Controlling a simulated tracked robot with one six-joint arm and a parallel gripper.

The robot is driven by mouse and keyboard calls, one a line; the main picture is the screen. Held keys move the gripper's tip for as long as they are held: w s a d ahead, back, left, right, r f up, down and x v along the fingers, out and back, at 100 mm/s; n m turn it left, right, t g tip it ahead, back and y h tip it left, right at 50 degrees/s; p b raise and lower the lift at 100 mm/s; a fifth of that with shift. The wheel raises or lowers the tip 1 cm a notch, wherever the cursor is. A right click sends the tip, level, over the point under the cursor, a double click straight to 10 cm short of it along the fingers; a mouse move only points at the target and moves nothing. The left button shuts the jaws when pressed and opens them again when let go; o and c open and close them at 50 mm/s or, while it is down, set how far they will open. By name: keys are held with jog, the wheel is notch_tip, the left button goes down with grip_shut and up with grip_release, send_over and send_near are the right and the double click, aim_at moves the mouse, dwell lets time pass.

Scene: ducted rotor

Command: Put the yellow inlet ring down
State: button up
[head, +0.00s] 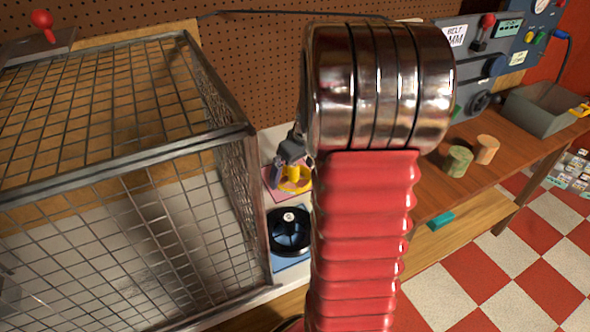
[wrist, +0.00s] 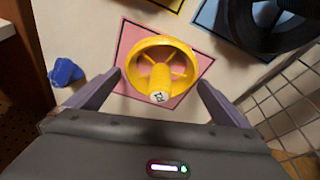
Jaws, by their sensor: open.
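A black rotor (head: 288,230) sits on a blue square beside the pink one. A wire mesh cage (head: 130,190) stands close on the left. A small blue object (wrist: 65,72) lies left of the pink square. Green (head: 457,161) and tan (head: 486,149) cylinders stand on the wooden bench.

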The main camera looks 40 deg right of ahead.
aim_at(302, 183)
jog(key=v, duration=1.2)
dwell(0.6)
